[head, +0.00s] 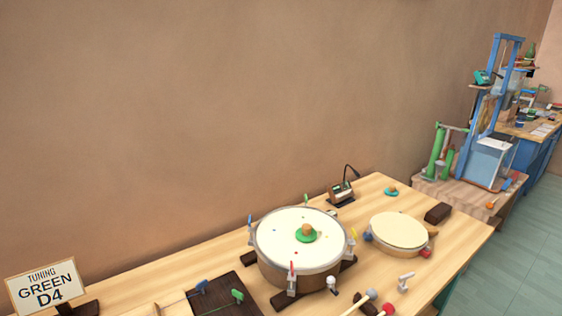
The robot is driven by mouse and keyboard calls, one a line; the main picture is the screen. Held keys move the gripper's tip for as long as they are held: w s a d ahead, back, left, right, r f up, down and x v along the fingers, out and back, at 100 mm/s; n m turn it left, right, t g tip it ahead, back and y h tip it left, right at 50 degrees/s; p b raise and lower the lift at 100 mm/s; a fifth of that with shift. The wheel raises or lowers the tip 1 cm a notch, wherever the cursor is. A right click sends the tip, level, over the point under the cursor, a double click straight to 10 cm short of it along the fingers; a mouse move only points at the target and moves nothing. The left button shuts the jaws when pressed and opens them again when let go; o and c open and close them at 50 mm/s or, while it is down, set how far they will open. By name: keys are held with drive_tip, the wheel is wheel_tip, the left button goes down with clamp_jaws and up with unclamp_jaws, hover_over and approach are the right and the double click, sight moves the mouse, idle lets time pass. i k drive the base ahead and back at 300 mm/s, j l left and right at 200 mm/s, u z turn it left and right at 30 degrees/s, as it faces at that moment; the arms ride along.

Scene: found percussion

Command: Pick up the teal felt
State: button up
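A small teal disc with an orange-brown knob on top, which looks like the teal felt (391,193), lies on the wooden table (150,279) near its back right corner. It stands apart from the things around it, and nothing covers it. My gripper is not in view, so I cannot see whether it is open or shut.
A large drum (278,252) with a green felt (306,237) on its head stands mid-table. A smaller drum (399,231) lies in front of the teal disc. A small device (341,194) stands left of the disc, a dark block (438,213) to its right.

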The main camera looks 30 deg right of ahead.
sight(391, 191)
drive_tip(key=z, duration=1.25)
drive_tip(key=l+u, duration=0.1)
drive_tip(key=u, duration=0.35)
drive_tip(key=i+l+u, duration=0.25)
drive_tip(key=l+u, duration=0.2)
drive_tip(key=l, duration=0.25)
drive_tip(key=i+l+u, duration=0.25)
drive_tip(key=l, duration=0.15)
drive_tip(key=i+l+u, duration=0.1)
drive_tip(key=l, duration=1)
drive_tip(key=i+l, duration=0.1)
drive_tip(key=l, duration=1)
drive_tip(key=i+j, duration=0.2)
drive_tip(key=i, duration=0.3)
drive_tip(key=j+u, duration=0.05)
